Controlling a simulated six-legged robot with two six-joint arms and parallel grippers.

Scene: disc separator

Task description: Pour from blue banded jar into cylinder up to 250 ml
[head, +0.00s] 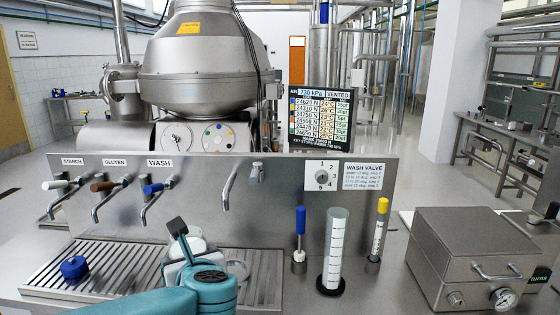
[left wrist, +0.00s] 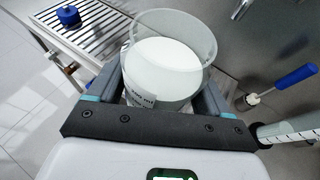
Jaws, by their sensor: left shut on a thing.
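The jar (left wrist: 170,65) is clear-walled with white contents and a label reading in ml. It sits between the fingers of my left gripper (left wrist: 160,90), which is shut on it. No blue band shows on its visible part. In the head view my left gripper (head: 181,236) is above the drain tray's right part, and I cannot make out the jar there. The clear graduated cylinder (head: 336,245) stands upright on a black base, to the right of the gripper and apart from it. Its marks also show in the left wrist view (left wrist: 298,134). My right gripper is not in view.
A blue lid (head: 74,268) lies on the slatted drain tray (head: 135,262). A blue-handled tool (head: 300,222) stands left of the cylinder, a yellow-capped tube (head: 379,228) right of it. Taps (head: 227,190) stick out above the tray. A steel box (head: 470,245) stands at the right.

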